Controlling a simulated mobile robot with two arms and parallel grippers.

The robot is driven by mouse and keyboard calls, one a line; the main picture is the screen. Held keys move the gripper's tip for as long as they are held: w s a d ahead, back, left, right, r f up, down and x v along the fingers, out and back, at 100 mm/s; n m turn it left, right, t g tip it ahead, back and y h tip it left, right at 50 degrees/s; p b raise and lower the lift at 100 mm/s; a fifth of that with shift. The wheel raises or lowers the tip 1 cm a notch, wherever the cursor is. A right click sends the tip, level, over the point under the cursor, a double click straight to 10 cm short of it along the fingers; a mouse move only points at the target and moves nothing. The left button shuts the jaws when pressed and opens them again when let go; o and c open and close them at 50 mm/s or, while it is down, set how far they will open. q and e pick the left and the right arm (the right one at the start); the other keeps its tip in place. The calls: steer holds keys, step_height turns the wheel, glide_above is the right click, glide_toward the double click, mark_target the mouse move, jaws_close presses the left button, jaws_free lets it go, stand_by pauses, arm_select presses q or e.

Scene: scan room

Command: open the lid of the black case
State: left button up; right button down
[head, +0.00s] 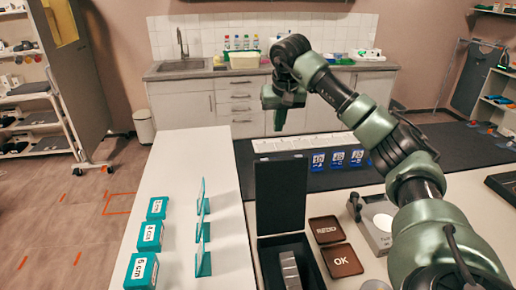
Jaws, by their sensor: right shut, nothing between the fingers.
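The black case (264,252) stands on the white table at the lower middle of the head view, cut off by the bottom edge. Its lid (281,192) stands up, open, at the back of the case. Silver-grey metal pieces (290,268) sit inside the case. My right gripper (279,126) hangs pointing down above and beyond the lid's top edge, apart from it in the picture. It is shut and holds nothing. My left gripper is out of view.
Teal cm-marked boxes (149,238) and thin teal stands (203,228) are left of the case. Brown REDO (326,230) and OK (342,261) plates and a grey device (376,220) are to its right. A dark mat (245,160) with blue numbered blocks (337,160) lies behind.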

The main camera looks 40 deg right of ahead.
step_height(320, 180, down, 9)
steer(key=p, duration=0.5)
steer(key=shift+s+a+f, duration=0.15)
steer(key=shift+s+a, duration=0.1)
steer(key=shift+s, duration=0.05)
